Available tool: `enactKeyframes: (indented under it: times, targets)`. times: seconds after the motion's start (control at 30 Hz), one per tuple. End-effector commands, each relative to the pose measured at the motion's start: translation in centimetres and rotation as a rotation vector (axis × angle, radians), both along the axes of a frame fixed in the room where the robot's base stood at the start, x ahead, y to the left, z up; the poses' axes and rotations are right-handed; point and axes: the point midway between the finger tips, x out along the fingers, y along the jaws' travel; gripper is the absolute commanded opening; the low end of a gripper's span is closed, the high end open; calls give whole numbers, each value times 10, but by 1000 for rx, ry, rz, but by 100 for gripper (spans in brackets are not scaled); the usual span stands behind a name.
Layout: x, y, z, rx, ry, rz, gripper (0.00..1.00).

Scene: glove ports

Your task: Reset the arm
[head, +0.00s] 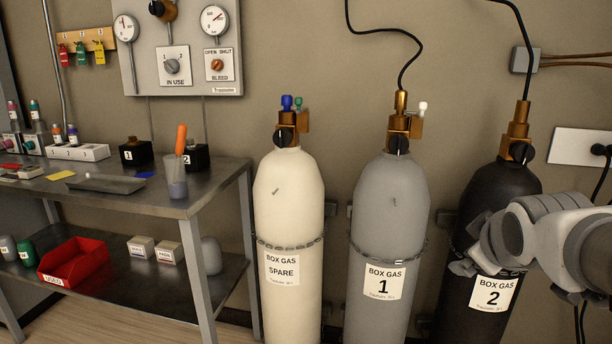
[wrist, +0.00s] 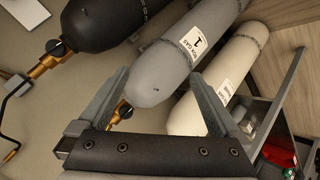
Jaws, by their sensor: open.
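My gripper (head: 466,262) is at the right in the head view, in front of the black cylinder (head: 482,225) labelled BOX GAS 2. In the wrist view my gripper (wrist: 162,76) has its two fingers spread wide, with nothing between them. The grey BOX GAS 1 cylinder (wrist: 180,52) lies beyond the fingers in that view, apart from them as far as I can tell. Part of my arm (head: 560,240) hides some of the black cylinder's right side.
A cream spare cylinder (head: 288,205) and the grey cylinder (head: 390,215) stand chained along the wall. A metal bench (head: 215,190) on the left carries small bottles and a beaker (head: 177,182) with an orange-handled tool. A red bin (head: 73,262) is on its lower shelf.

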Motion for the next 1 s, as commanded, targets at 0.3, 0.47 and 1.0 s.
enactKeyframes:
  times: [0.3, 0.47, 1.0]
  targets:
    - [-126, 127, -65, 556, 256, -276, 99]
    - [-146, 140, -40, 616, 309, -340, 99]
    - [-145, 139, 95, 613, 307, -338, 99]
